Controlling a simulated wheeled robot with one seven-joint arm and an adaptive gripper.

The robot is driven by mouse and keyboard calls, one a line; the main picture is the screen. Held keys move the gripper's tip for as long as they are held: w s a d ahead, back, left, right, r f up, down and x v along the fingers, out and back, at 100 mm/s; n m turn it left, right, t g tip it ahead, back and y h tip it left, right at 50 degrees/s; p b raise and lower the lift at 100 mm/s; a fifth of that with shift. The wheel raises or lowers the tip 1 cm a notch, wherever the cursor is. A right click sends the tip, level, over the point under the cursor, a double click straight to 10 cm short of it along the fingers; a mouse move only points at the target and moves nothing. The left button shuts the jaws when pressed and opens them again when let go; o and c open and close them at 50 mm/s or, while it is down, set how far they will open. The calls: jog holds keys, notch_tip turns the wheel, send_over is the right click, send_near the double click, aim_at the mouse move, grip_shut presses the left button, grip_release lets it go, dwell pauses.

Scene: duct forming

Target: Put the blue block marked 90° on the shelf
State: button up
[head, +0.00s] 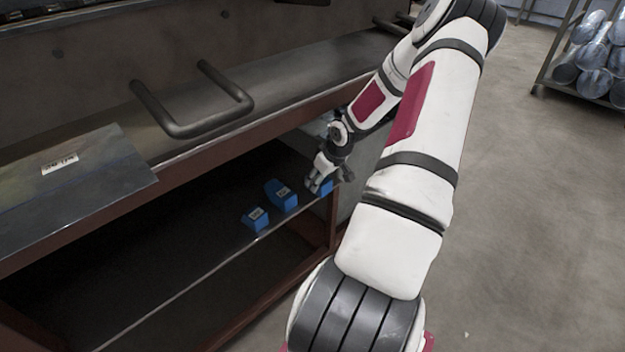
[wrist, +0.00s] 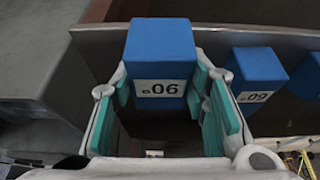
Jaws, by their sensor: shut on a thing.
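The blue block marked 90° (wrist: 161,48) is between the teal pads of my gripper (wrist: 160,86) in the wrist view, its label upside down in the picture. My gripper is shut on it. In the head view the 90° block (head: 327,187) shows in part beside my gripper (head: 318,184), at the right end of the dark shelf (head: 200,262) under the bench. The fingers hide some of the block there. I cannot tell whether its underside touches the shelf.
Two more blue blocks stand on the shelf to the left, a middle one (head: 281,194) and a nearer one (head: 255,218). The middle block, its label upside down, also shows in the wrist view (wrist: 257,78). A bench (head: 195,160) overhangs the shelf. Bare floor lies right.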

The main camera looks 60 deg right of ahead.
aim_at(324, 180)
jog(key=w, duration=0.3)
jog(key=shift+w+d+f+b, duration=0.1)
jog(key=shift+w+d+b, duration=0.1)
jog(key=shift+d+b, duration=0.2)
jog(key=shift+s+f+b, duration=0.2)
jog(key=shift+f+b, duration=0.15)
jog(key=shift+f, duration=0.35)
jog(key=shift+f, duration=0.1)
jog(key=o, duration=1.4)
jog(key=shift+o, duration=0.2)
jog(key=p+v, duration=0.5)
jog(key=v, duration=0.7)
jog(key=shift+s, duration=0.1)
